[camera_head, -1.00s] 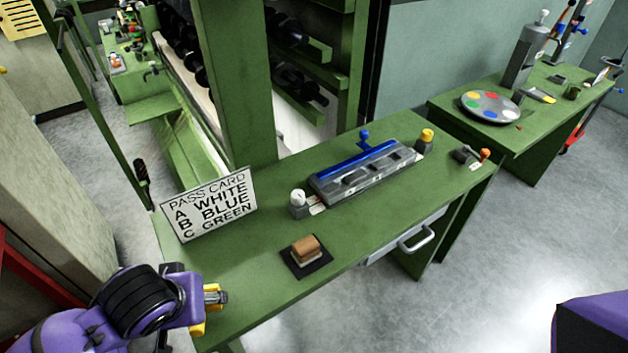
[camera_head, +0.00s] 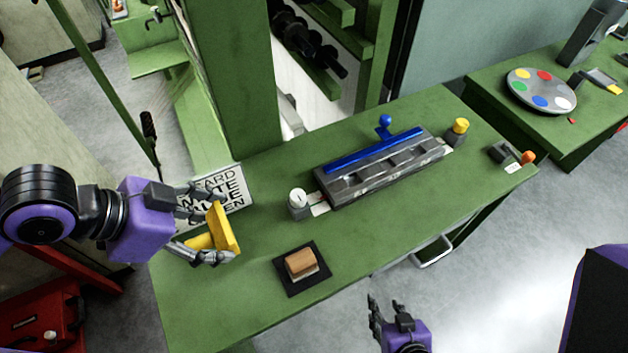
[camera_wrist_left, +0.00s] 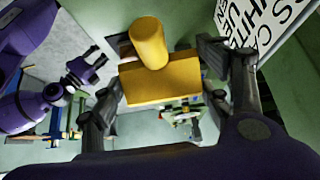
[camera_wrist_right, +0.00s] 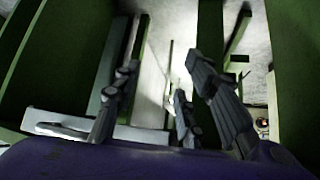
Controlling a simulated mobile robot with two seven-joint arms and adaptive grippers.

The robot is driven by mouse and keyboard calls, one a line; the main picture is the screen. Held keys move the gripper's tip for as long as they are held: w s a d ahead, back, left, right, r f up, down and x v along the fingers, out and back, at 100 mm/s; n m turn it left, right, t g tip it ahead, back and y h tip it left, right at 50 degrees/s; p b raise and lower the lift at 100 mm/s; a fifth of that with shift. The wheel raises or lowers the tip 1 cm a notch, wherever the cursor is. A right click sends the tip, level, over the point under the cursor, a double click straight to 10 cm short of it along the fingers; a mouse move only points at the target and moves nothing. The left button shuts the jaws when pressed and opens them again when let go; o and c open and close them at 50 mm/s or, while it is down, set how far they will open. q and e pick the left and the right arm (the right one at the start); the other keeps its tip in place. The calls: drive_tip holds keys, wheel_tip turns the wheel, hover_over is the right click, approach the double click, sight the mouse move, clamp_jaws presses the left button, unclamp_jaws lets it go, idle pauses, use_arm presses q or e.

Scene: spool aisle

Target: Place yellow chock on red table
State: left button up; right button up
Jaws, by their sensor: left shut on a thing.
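The yellow chock (camera_head: 222,229) is held in my left gripper (camera_head: 208,226), above the left end of the green table in front of the pass card. In the left wrist view, the chock (camera_wrist_left: 160,84) is a yellow block with a round knob, between the fingers. My right gripper (camera_head: 387,312) is low in front of the green table's front edge. Its fingers stand apart and empty in the right wrist view (camera_wrist_right: 165,85). A red structure (camera_head: 40,312) shows at the lower left, partly hidden by my left arm; I cannot tell whether it is the red table.
The green table (camera_head: 225,310) carries a pass card (camera_head: 232,185), a brown block on a black pad (camera_head: 303,285), a grey slotted fixture with a blue bar (camera_head: 380,165), and white and yellow knobs. Another green table with a color disc stands right. Grey floor is open at lower right.

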use_arm(q)
drive_tip(key=w+d+f+b, duration=0.1)
drive_tip(key=w+d+f, duration=0.1)
drive_tip(key=d, duration=0.1)
drive_tip(key=w+d+f+b, duration=0.2)
drive_tip(key=d+f, duration=0.1)
drive_tip(key=w+d+f+b, duration=0.1)
drive_tip(key=w+d+f, duration=0.2)
drive_tip(key=shift+d+b, duration=0.3)
drive_tip(key=shift+w+d+f, duration=0.15)
drive_tip(key=shift+w+f, duration=0.05)
drive_tip(key=shift+f, duration=0.15)
drive_tip(key=shift+w+d+f, duration=0.2)
drive_tip(key=shift+d+f, duration=0.05)
drive_tip(key=shift+f, duration=0.1)
wheel_tip(320, 180, down, 4)
drive_tip(key=shift+w+d+r, duration=0.1)
drive_tip(key=shift+r, duration=0.15)
use_arm(e)
drive_tip(key=s+d+f, duration=0.1)
drive_tip(key=s+f, duration=0.2)
drive_tip(key=f, duration=0.3)
drive_tip(key=shift+s+d+g+h, duration=0.25)
drive_tip(key=shift+d+g+h, duration=0.05)
drive_tip(key=shift+d+g, duration=0.1)
use_arm(q)
drive_tip(key=shift+f, duration=0.1)
use_arm(e)
drive_tip(key=shift+w+r, duration=0.1)
